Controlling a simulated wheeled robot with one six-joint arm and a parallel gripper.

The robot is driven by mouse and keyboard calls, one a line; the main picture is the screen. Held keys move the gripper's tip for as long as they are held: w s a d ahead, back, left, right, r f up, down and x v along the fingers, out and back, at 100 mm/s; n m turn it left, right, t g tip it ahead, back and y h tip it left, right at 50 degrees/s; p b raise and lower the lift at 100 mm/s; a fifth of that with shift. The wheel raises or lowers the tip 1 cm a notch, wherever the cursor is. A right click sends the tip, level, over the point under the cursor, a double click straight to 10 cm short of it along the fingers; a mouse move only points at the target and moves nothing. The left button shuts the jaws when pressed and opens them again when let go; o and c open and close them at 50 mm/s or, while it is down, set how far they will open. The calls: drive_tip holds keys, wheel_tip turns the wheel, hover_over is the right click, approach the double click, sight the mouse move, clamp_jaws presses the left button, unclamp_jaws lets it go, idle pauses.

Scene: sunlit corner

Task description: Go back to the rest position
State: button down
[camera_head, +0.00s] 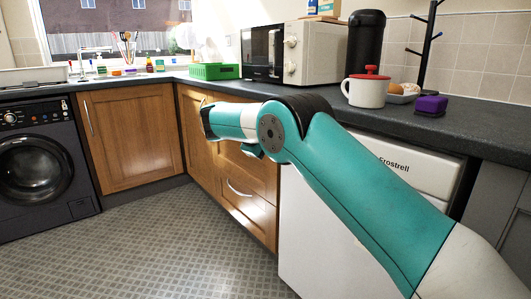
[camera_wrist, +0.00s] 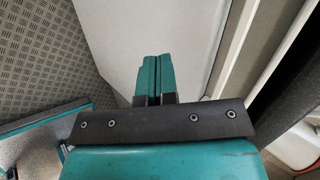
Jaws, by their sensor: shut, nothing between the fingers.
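My gripper (camera_wrist: 153,78) shows in the wrist view with its two teal fingers side by side and closed, nothing between them. It points toward a pale, flat panel (camera_wrist: 110,30), and the patterned floor lies to the left. The gripper itself is hidden there behind the arm.
The dark worktop (camera_head: 460,125) carries a white mug with a red lid (camera_head: 366,92), a microwave (camera_head: 305,52), a green crate (camera_head: 214,72) and a purple box (camera_head: 431,105). A white appliance (camera_head: 310,235) stands below. The floor (camera_head: 160,250) at left is clear.

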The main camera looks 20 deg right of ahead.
drive_tip(key=s+a+r+n+y, duration=0.3)
drive_tip(key=s+a+n, duration=0.3)
drive_tip(key=n, duration=0.4)
drive_tip(key=s+a+r+n+y, duration=0.3)
drive_tip(key=s+n+y, duration=0.1)
drive_tip(key=s+n, duration=0.45)
drive_tip(key=s+a+f+n+g+y, duration=0.1)
drive_tip(key=s+a+n+g+y, duration=0.2)
drive_tip(key=s+n, duration=1.05)
drive_tip(key=s+a+f+n+g+y, duration=0.15)
drive_tip(key=s+a+n, duration=0.4)
drive_tip(key=s, duration=1.45)
wheel_tip(320, 180, up, 30)
drive_tip(key=w+p, duration=0.1)
drive_tip(key=p, duration=2.8)
drive_tip(key=shift+d+f+y+p, duration=0.25)
drive_tip(key=shift+d+y+p, duration=0.1)
drive_tip(key=shift+y, duration=0.1)
drive_tip(key=shift+w, duration=0.1)
